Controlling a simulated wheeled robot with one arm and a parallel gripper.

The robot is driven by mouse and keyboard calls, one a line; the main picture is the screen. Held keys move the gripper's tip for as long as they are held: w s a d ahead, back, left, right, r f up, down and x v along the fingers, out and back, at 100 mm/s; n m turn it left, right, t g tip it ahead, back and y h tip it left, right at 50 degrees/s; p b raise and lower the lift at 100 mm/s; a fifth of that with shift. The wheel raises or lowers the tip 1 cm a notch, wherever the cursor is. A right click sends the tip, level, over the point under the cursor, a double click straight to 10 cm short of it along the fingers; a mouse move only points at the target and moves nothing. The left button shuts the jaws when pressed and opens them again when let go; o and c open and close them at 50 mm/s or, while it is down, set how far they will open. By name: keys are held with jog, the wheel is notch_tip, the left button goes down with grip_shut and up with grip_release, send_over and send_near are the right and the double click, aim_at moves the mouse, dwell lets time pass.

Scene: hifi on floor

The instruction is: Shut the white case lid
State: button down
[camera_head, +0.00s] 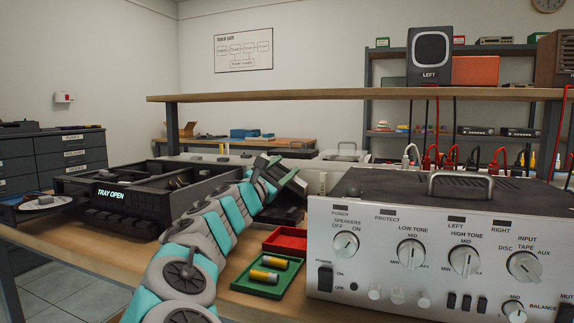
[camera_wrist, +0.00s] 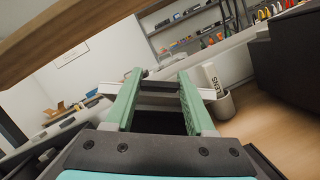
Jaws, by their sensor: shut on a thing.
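My gripper (camera_head: 287,172) reaches over the bench, left of the silver amplifier. In the wrist view its two green fingers (camera_wrist: 161,82) are shut on a pale, thin edge, which looks like the white case lid (camera_wrist: 106,88); the edge sticks out on both sides of the fingers. A dark band lies between the fingers. In the head view a pale case part (camera_head: 314,181) shows just right of the gripper, and the amplifier and my arm hide most of the case. The lid's angle and hinge cannot be made out.
The silver amplifier (camera_head: 430,255) fills the right front. A black open tray (camera_head: 120,225) stands left. A green tray (camera_head: 255,289) with batteries and a red tray (camera_head: 287,243) lie between. A wooden shelf (camera_head: 350,94) crosses above.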

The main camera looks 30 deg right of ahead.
jog(key=shift+w+f, duration=0.1)
jog(key=shift+f, duration=0.1)
jog(key=shift+c, duration=1.2)
grip_release()
jog(key=shift+r, duration=0.1)
jog(key=r+v, duration=0.2)
jog(key=v, duration=1.5)
jog(key=shift+a+r, duration=0.25)
jog(key=shift+r, duration=0.15)
